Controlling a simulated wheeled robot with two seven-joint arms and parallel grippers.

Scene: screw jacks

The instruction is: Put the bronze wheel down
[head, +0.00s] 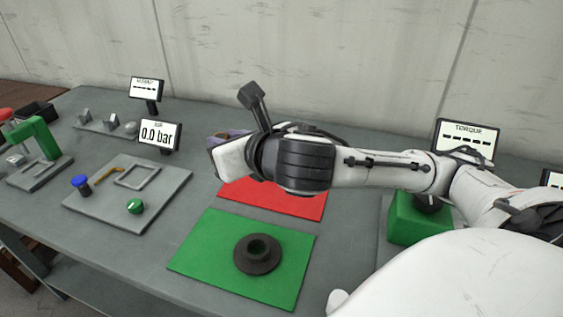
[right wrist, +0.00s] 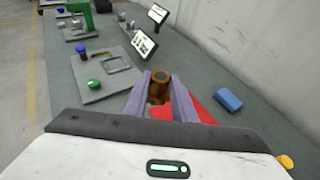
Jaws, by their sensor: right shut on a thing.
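The bronze wheel (right wrist: 160,82) shows between the two purple fingers of my right gripper (right wrist: 160,95) in the right wrist view. The gripper is shut on it. In the head view my right gripper (head: 222,138) is at the far left edge of the red mat (head: 290,203), and its own wrist hides most of the fingers and the wheel. I cannot tell how high the wheel is above the table. My left gripper is not in view.
A dark wheel (head: 258,254) lies on the green mat (head: 205,262). A grey plate (head: 100,212) with knobs and a 0.0 bar display (head: 158,134) stand to the left. A blue block (right wrist: 228,98) lies beyond the red mat. A green block (head: 408,222) is at the right.

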